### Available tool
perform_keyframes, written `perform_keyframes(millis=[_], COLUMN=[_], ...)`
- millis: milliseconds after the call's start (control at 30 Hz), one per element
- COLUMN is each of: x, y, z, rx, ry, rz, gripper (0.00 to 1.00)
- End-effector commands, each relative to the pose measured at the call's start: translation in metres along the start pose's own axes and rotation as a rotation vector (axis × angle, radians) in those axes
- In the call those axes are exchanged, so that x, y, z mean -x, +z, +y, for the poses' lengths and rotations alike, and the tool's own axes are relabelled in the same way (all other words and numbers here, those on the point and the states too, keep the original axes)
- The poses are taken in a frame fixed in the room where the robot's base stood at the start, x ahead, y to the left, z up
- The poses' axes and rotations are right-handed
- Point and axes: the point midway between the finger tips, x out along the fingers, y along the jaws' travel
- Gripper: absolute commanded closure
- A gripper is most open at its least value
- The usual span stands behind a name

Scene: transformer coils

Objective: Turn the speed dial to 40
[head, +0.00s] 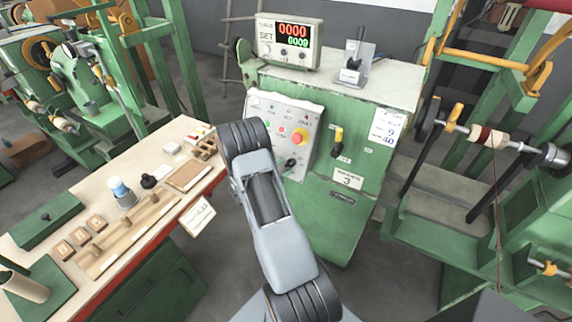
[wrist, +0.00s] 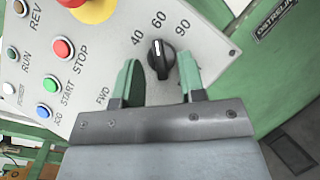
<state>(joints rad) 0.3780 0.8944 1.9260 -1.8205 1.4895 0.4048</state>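The speed dial (wrist: 162,62) is a round black knob with a white pointer mark, on a light grey control panel (wrist: 105,58). In the wrist view its mark points up, towards the printed 60; 40 is to the left and 90 to the right. My gripper (wrist: 159,72) is open, its two green fingers on either side of the dial. I cannot tell whether they touch it. In the head view the panel (head: 256,106) is on the green machine, with the small dark dial (head: 290,162) low on it; my arm hides the gripper.
Beside the dial are a red STOP button (wrist: 63,48), a green START button (wrist: 52,83) and a yellow-ringed red emergency knob (head: 300,137). A yellow-handled lever (head: 338,140) is to the panel's right. A workbench (head: 135,240) with small parts stands at left.

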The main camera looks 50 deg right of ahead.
Motion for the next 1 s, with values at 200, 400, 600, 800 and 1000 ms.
perform_keyframes(millis=[200,400,600,800,1000], x=[-0.0099,-0.0107,-0.0105,-0.0104,-0.0104], y=[0.0,-0.0002,-0.0002,-0.0001,-0.0008], z=[-0.0005,-0.0006,-0.0005,-0.0005,-0.0013], rx=[0.001,0.001,0.001,0.001,0.021], ry=[-0.001,-0.001,-0.001,-0.001,0.012], rz=[0.0,0.001,0.0,0.0,0.0], gripper=[0.63,0.63,0.74,0.91,0.91])
